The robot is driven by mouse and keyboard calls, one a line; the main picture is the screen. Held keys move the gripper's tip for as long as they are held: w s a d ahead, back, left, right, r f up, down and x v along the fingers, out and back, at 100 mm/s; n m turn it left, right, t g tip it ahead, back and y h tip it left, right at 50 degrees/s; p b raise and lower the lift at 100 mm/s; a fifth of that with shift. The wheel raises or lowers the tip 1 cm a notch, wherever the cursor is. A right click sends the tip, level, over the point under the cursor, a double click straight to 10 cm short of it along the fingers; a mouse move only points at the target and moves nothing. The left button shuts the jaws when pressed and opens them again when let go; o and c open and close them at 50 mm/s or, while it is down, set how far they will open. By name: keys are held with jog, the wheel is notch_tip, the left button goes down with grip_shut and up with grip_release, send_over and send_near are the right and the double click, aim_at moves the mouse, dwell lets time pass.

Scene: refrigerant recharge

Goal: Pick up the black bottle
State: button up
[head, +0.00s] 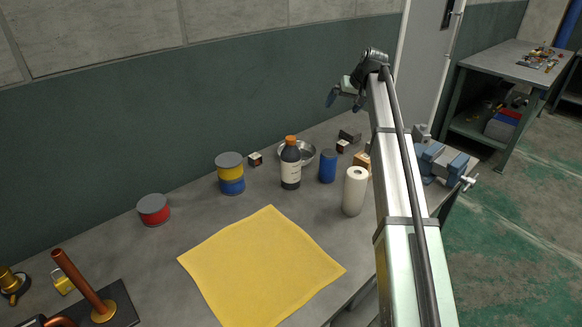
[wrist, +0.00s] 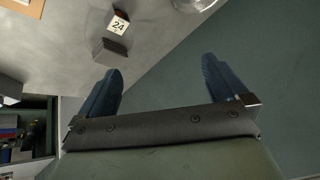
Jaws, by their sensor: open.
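The black bottle (head: 290,165) stands upright on the grey workbench in the head view. It has an orange cap and a white label. My gripper (head: 345,100) is raised above the back right part of the bench, to the right of the bottle and higher than it. In the wrist view my gripper (wrist: 160,85) is open, with its two dark blue fingers wide apart and nothing between them. The bottle is not recognisable in the wrist view.
A metal bowl (head: 304,150) is behind the bottle, and a blue can (head: 328,166) and white roll (head: 354,191) stand to its right. A blue vise (head: 441,161) is at right. A yellow cloth (head: 262,265) lies in front.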

jog(key=s+a+r+n+g+h, duration=0.25)
jog(key=s+a+n, duration=0.25)
jog(key=s+a, duration=0.45)
notch_tip(320, 180, up, 3)
jog(key=n+g+h, duration=0.1)
jog(key=n+g, duration=0.1)
jog(key=n, duration=0.2)
send_over(293, 137)
notch_tip(293, 137, down, 9)
jog(key=shift+s+d+r, duration=0.1)
jog(key=shift+s, duration=0.05)
jog(key=shift+s+a+f, duration=0.1)
jog(key=shift+a+f, duration=0.1)
jog(key=shift+f, duration=1.1)
jog(key=shift+s+a+f, duration=0.1)
jog(key=shift+a+f, duration=0.1)
jog(key=shift+f, duration=1.1)
grip_shut()
